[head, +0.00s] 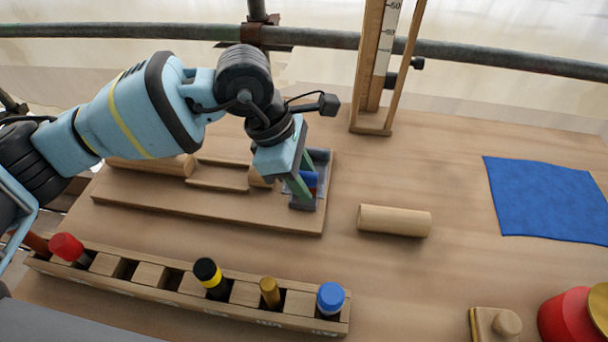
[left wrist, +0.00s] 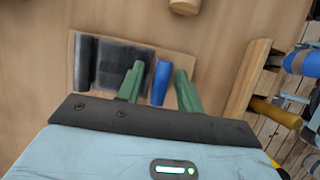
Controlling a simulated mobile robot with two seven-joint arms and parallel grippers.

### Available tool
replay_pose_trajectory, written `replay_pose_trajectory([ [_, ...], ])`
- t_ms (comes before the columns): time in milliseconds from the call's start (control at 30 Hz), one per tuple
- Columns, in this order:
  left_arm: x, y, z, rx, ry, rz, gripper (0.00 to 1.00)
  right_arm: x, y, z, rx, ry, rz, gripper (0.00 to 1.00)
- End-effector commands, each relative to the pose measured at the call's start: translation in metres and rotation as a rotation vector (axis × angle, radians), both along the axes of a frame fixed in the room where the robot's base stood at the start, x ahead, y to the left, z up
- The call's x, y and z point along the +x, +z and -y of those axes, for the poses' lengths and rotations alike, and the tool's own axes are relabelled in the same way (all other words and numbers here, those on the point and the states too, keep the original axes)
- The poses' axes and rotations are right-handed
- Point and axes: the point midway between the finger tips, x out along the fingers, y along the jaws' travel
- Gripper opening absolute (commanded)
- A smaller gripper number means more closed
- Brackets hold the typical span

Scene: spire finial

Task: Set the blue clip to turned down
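The blue clip (head: 309,180) is part of a dark grey fixture (head: 320,158) at the right end of a wooden board. In the left wrist view the clip (left wrist: 161,82) is a narrow blue bar beside the fixture's dark plate (left wrist: 120,62). My left gripper (head: 302,188) has green fingers reaching down at the fixture. In the left wrist view its fingers (left wrist: 160,84) stand on both sides of the clip, with small gaps showing, so it looks open around it. The fingers partly hide the clip in the head view. My right gripper is not in view.
A wooden cylinder (head: 394,220) lies right of the board (head: 210,206). A wooden rack (head: 180,298) with several coloured-capped pieces runs along the front. A wooden gauge stand (head: 371,130) is behind.

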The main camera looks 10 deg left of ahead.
Motion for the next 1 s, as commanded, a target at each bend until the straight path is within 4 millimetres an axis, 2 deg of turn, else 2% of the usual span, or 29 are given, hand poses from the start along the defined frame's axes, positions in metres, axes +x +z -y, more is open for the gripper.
replay_pose_trajectory([
  [333,-0.0001,-0.0038,0.0017,0.0,0.0,0.0,0.36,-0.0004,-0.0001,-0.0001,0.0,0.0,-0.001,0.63],
  [600,-0.0001,-0.0037,0.0015,0.0,0.0,0.0,0.01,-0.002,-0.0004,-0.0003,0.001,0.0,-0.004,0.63],
  [1000,0.0032,-0.0034,0.0015,0.0,0.001,-0.055,0.0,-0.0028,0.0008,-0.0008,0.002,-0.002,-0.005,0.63],
])
